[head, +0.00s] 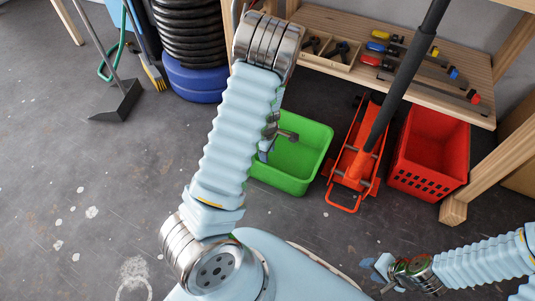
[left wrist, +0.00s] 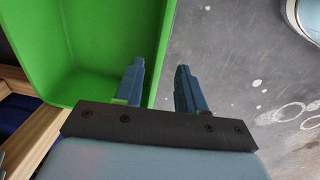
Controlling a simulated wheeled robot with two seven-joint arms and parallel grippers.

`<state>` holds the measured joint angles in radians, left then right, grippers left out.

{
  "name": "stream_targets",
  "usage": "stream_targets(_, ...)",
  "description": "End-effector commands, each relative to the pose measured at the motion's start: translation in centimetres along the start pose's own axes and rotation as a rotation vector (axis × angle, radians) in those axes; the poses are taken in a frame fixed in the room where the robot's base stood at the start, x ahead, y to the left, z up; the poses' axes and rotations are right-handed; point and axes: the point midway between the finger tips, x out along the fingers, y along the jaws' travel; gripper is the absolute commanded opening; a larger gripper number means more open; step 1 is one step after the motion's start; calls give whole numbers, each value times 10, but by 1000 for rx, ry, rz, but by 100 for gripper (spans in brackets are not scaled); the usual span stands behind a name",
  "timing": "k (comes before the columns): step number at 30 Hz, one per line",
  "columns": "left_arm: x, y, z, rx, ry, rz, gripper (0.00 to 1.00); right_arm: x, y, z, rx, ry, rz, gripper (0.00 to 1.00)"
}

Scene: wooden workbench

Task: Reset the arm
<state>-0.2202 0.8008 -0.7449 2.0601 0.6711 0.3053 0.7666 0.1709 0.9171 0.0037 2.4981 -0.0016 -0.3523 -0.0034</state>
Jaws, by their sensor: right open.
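My left arm rises through the middle of the head view and bends over at the top. Its gripper (head: 267,150) is partly hidden behind the arm, in front of the green bin. My right gripper (head: 384,274) is at the lower right of the head view, open and empty, over the grey floor.
The green bin (head: 312,160) stands on the floor beside a red jack (head: 352,170) and a red crate (head: 428,150). A wooden shelf (head: 375,75) with tools is behind.

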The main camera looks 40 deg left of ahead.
Motion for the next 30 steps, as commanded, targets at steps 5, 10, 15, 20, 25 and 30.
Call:
stream_targets(5,-2,0,0,1,0,-1,40,0,0,0,0,0,0,43)
stream_targets(10,-2,0,0,1,0,0,40,0,0,0,0,0,0,43)
stream_targets(15,-2,0,0,1,0,0,40,0,0,0,0,0,0,43)
stream_targets(20,1,-12,7,75,0,-22,40,-7,-3,0,0,-1,0,43)
stream_targets(25,12,-82,61,621,-64,-83,40,-39,-18,2,-6,-4,-4,43)
stream_targets(30,-4,-142,146,1228,-230,56,40,-63,-30,4,-12,-10,-8,43)
